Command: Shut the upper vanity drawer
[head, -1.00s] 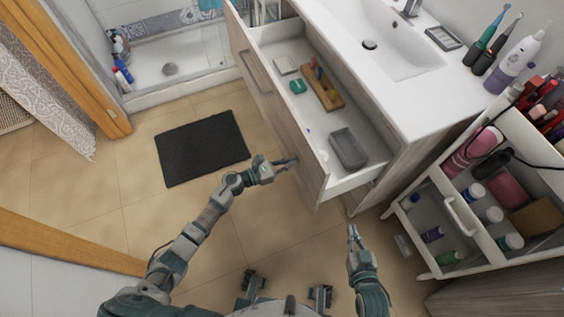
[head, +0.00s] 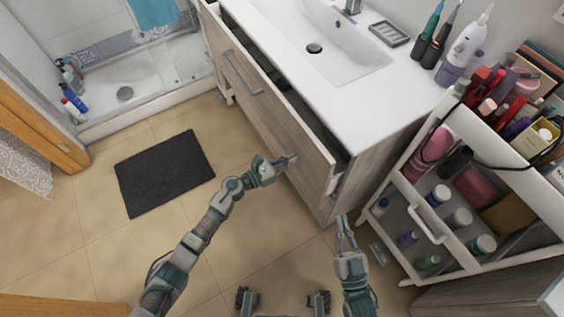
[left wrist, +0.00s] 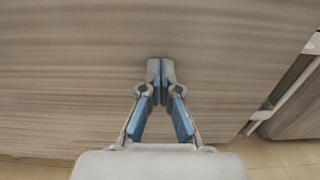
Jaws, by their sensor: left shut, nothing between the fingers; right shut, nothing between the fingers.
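The upper vanity drawer (head: 268,104) has a wood-grain front with a metal handle and stands open by a narrow gap below the white sink top. Most of its inside is hidden under the top. My left gripper (head: 291,158) is shut and empty, at the drawer front near its lower right part. In the left wrist view the shut fingertips (left wrist: 160,66) point at the wood-grain front (left wrist: 75,60); I cannot tell whether they touch it. My right gripper (head: 341,220) is shut and empty, in front of the vanity's near corner.
A white cart (head: 432,222) with bottles and cosmetics stands close on the right of the vanity. A dark mat (head: 165,172) lies on the tiled floor at left. Toiletries and a soap dish (head: 390,33) stand on the sink top (head: 360,105).

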